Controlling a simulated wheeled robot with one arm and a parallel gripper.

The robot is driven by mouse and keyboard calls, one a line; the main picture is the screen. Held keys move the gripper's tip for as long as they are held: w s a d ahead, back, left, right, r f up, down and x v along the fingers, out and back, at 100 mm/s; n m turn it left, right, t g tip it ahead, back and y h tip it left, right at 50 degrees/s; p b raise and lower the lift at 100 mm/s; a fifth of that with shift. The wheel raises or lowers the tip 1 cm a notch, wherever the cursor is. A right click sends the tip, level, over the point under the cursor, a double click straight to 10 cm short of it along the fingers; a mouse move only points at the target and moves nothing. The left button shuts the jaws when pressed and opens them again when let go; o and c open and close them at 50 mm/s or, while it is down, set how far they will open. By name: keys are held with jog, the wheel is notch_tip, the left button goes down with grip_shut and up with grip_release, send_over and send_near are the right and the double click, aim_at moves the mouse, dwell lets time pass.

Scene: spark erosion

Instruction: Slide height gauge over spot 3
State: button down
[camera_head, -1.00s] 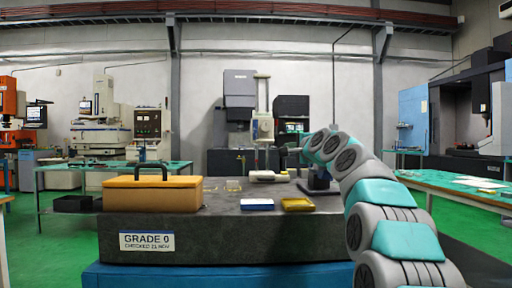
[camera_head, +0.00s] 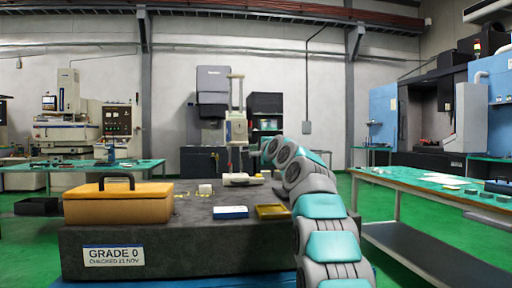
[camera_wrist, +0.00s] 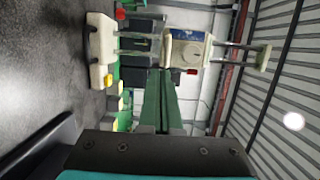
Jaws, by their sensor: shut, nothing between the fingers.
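The height gauge stands upright on the dark granite plate (camera_head: 200,240), with a pale base (camera_head: 240,180), twin columns and a cream slider head (camera_head: 236,127). The wrist view is turned sideways and shows its base (camera_wrist: 101,50) at left and its slider head (camera_wrist: 187,48) at centre. My gripper (camera_wrist: 160,73) is shut and empty; its green fingers point at the gauge, tips close to the slider head. I cannot tell whether they touch. In the head view my arm hides most of the gripper. Faint yellowish marks (camera_head: 181,194) lie on the plate, but no spot number is readable.
A yellow case (camera_head: 118,205) with a black handle stands on the plate's left. A white block (camera_head: 205,189), a blue-and-white box (camera_head: 230,212) and a yellow tray (camera_head: 272,211) lie nearer the gauge. A green-topped bench (camera_head: 430,182) stands at right.

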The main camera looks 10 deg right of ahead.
jog(key=w+a+p, duration=0.3)
jog(key=a, duration=0.2)
jog(key=shift+w, duration=0.25)
dwell(0.4)
jog(key=shift+a, duration=0.1)
